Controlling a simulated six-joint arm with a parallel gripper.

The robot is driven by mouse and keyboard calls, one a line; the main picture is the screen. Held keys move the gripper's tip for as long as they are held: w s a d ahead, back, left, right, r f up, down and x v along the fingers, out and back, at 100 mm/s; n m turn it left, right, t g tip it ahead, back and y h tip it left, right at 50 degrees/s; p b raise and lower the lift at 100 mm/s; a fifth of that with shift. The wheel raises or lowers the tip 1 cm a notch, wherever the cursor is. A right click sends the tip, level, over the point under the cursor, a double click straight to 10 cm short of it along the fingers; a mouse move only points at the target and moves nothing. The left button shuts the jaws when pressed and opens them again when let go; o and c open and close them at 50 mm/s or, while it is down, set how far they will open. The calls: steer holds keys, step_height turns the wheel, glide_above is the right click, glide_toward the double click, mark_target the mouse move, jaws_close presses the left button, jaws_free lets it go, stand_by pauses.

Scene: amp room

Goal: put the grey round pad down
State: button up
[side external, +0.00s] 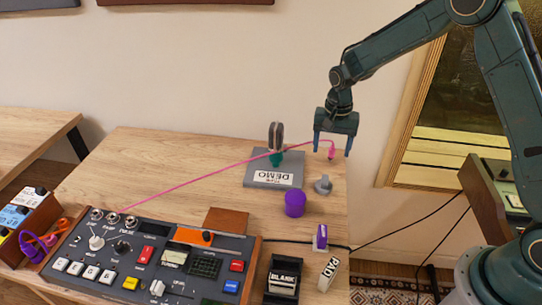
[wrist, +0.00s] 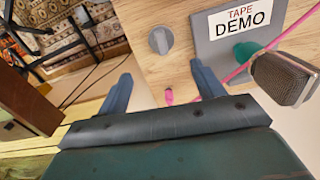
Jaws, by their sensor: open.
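The grey round pad (side external: 323,185) rests on the wooden table near its right edge, to the right of the tape demo box. It also shows in the wrist view (wrist: 160,40), at the top middle, beyond my fingertips. My gripper (side external: 332,150) is open and empty above the back right part of the table. In the wrist view its two fingers (wrist: 162,75) are spread wide apart, with no thing held between them. The pad stands apart from the fingers.
A grey box labelled TAPE DEMO (side external: 257,181) carries a microphone (side external: 276,136). A pink cable (side external: 200,182) runs from the console (side external: 150,255) to a pink plug (side external: 331,152) near my gripper. A purple cup-like object (side external: 295,203) stands in front of the pad.

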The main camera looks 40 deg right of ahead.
steer(key=s+a+r+n+t, duration=0.1)
steer(key=s+r+n, duration=0.1)
steer(key=s+r, duration=0.55)
steer(key=s+a+r+n+t, duration=0.1)
steer(key=s+r+n+t, duration=0.2)
steer(key=r, duration=0.8)
steer(key=s+r+n, duration=0.2)
steer(key=s, duration=0.8)
steer(key=s+r+n+t, duration=0.1)
steer(key=s+r+n, duration=0.1)
steer(key=s, duration=0.8)
steer(key=shift+a+r+n+t, duration=0.25)
steer(key=shift+a+n+t, duration=0.05)
steer(key=shift+a+n, duration=0.1)
steer(key=shift+w, duration=0.15)
